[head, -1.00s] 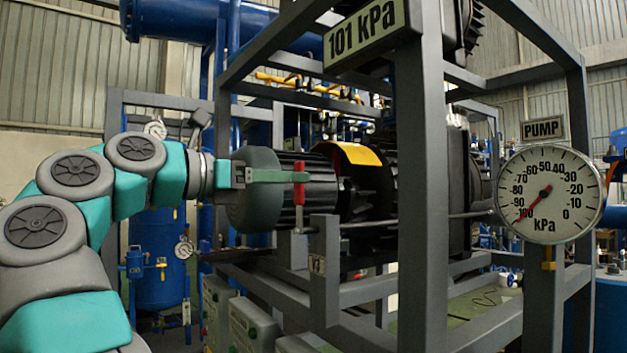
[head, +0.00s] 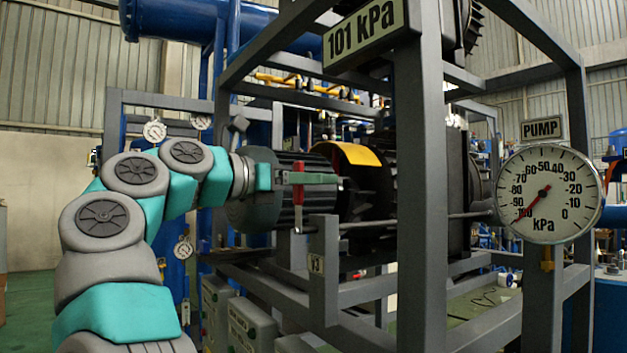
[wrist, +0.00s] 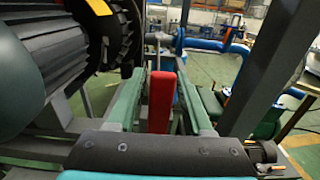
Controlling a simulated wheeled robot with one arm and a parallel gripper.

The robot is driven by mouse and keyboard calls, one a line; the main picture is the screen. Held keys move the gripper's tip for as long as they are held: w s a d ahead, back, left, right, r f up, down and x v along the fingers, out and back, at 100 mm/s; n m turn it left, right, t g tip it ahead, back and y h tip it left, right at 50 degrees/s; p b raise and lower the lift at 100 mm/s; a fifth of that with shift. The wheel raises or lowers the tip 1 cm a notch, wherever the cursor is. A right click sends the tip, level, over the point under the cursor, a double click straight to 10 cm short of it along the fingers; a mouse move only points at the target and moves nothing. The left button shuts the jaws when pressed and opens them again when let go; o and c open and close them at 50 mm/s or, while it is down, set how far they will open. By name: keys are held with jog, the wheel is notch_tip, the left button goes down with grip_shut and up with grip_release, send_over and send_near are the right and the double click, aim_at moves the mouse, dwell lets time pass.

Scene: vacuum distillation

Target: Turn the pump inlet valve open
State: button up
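In the wrist view the red handle (wrist: 161,100) lies between the two green fingers of my gripper (wrist: 165,95). Narrow gaps show on both sides of the handle, so the fingers look open around it. The valve body is mostly hidden.
The pump gauge (head: 548,194) at the right has its red needle near -100. A 101 kPa sign (head: 364,36) hangs on the grey frame (head: 420,200), whose posts stand right of my gripper. The finned motor (head: 265,195) is close behind the fingers.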

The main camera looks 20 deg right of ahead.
grip_shut()
dwell(1.2)
